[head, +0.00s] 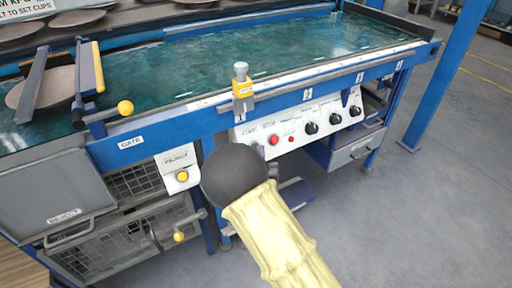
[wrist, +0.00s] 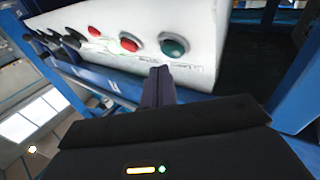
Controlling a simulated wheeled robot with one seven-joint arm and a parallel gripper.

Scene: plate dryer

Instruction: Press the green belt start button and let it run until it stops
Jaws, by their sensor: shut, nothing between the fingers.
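The green belt start button (wrist: 173,45) shows in the wrist view, at the right end of a white control panel (wrist: 140,18). A red button (wrist: 130,43) sits beside it on the left. My gripper (wrist: 161,72) is shut and empty, its fingertips just below the green button in the picture; I cannot tell whether they touch the panel. In the head view my dark wrist hides the fingers and the green button. The red button (head: 273,140) shows there beside my wrist. The green belt (head: 250,55) runs along the top of the machine.
Black knobs (head: 310,128) line the panel to the right. A yellow button (head: 182,176) is on a separate small panel at left. A gate with a yellow ball handle (head: 125,107) stands at the belt's left, near round plates (head: 50,88). Floor at right is clear.

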